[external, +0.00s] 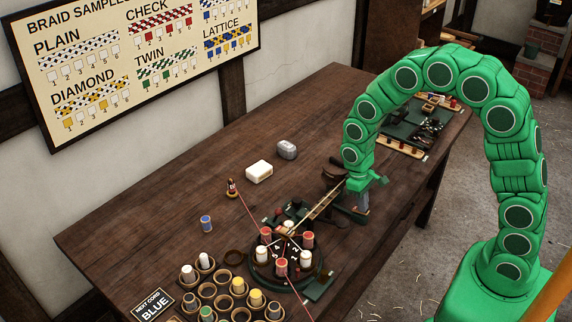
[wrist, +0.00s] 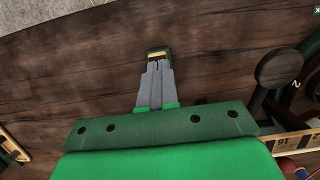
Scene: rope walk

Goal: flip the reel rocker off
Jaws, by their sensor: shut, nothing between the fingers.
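My gripper (external: 362,208) points down over the table, near the reel at the far end of the measuring strip. In the wrist view its grey fingers (wrist: 157,55) are together, with nothing held between them. The dark reel (external: 334,172) stands just left of my gripper. A dark rounded part (wrist: 280,68) shows at the right in the wrist view. I cannot make out the reel rocker itself or its position. A green base piece (external: 343,213) lies low beside my fingers, partly hidden.
A round braiding stand (external: 285,262) with several bobbins is at the front, with a measuring strip (external: 322,204) running to the reel. A green tool mat (external: 398,137) lies at the far right.

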